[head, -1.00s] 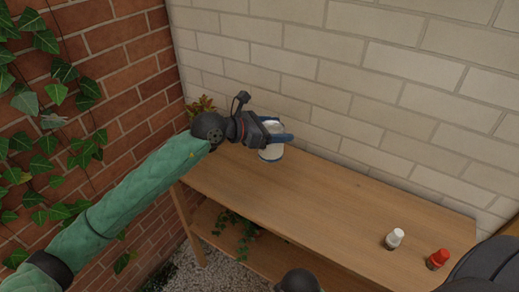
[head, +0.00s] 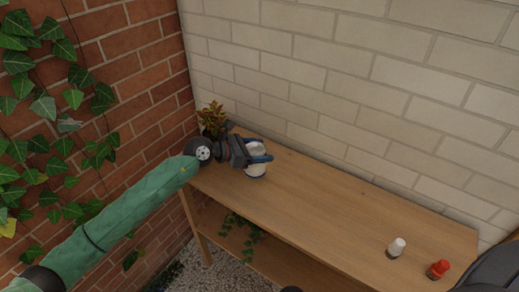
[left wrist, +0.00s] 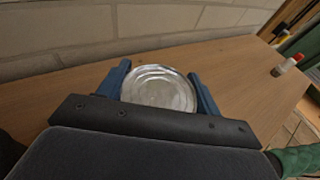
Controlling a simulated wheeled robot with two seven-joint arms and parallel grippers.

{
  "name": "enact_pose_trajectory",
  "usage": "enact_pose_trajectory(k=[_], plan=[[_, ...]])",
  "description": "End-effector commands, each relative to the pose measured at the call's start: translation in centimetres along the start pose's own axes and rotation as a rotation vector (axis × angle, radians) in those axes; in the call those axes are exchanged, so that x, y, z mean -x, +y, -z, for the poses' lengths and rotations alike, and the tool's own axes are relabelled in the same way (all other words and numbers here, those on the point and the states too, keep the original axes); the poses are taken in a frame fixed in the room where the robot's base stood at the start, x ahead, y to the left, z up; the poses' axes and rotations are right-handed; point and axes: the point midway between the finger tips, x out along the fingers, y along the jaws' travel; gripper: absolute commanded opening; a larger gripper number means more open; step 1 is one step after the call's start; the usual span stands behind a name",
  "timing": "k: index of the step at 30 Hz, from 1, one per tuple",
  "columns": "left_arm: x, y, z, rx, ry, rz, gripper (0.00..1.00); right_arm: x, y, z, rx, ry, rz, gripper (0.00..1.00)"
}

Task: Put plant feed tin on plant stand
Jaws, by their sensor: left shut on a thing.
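The plant feed tin (head: 256,171) is a white cylinder with a shiny metal end, which faces the camera in the left wrist view (left wrist: 160,88). My left gripper (head: 264,157) is shut on it, with one blue finger on each side. The tin is at the left part of a wooden two-tier stand (head: 330,205), over its top board. I cannot tell whether its base touches the board.
A reddish-green plant (head: 212,118) is at the back left corner. A white bottle (head: 397,247) and a red bottle (head: 438,269) stand at the right end. The middle of the top is clear. A pale brick wall (head: 350,90) runs behind.

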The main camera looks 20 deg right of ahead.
Motion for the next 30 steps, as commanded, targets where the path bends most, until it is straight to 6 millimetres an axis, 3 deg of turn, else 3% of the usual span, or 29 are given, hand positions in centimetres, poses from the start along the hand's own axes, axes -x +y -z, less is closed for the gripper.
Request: enact_pose_trajectory(k=[6,21,22,24,30], plan=[[-0.17,0.01,0.48,0.000,-0.001,0.000,0.31,-0.92,0.10,-0.22,0.000,-0.001,-0.001,0.41],[-0.25,-0.01,0.72,-0.001,-0.001,0.000,0.31,-0.14,0.05,0.13,0.001,0.005,-0.001,0.41],[-0.25,-0.02,0.76,0.000,0.000,0.000,0.70,-0.03,0.04,0.14,0.001,0.004,0.000,0.41],[-0.25,-0.02,0.75,0.000,0.000,0.000,0.84,-0.01,0.04,0.11,0.001,0.002,0.000,0.41],[-0.25,-0.02,0.75,0.000,0.000,0.000,0.86,-0.10,0.02,-0.01,0.001,0.000,0.000,0.41]])
